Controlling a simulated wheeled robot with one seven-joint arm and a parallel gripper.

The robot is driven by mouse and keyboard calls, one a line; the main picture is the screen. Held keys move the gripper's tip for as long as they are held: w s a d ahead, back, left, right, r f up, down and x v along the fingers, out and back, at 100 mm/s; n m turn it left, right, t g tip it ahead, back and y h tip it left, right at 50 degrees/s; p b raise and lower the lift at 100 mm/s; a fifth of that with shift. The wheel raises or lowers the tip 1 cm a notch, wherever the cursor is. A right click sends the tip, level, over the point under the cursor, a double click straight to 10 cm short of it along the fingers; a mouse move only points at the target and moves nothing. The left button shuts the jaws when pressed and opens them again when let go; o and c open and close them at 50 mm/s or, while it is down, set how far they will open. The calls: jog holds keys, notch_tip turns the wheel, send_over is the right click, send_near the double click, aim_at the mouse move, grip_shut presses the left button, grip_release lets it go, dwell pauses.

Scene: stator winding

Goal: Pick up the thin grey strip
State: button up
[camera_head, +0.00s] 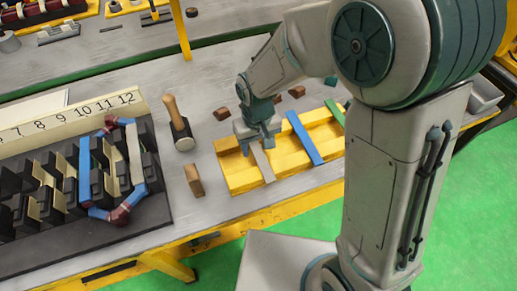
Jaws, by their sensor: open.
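The thin grey strip (263,162) lies across the yellow stepped tray (237,178), at the tray's left part. A blue strip (304,138) and a green strip (335,112) lie across the same tray further right. My gripper (258,141) is at the upper end of the grey strip, pointing down. It is open. Its fingers are small in the picture and partly hide the strip's far end, so I cannot tell whether they touch it.
Several small brown blocks lie behind the tray. The numbered black stator rack (150,212) fills the left of the bench.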

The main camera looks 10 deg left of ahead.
grip_shut()
jog(key=shift+r, duration=0.2)
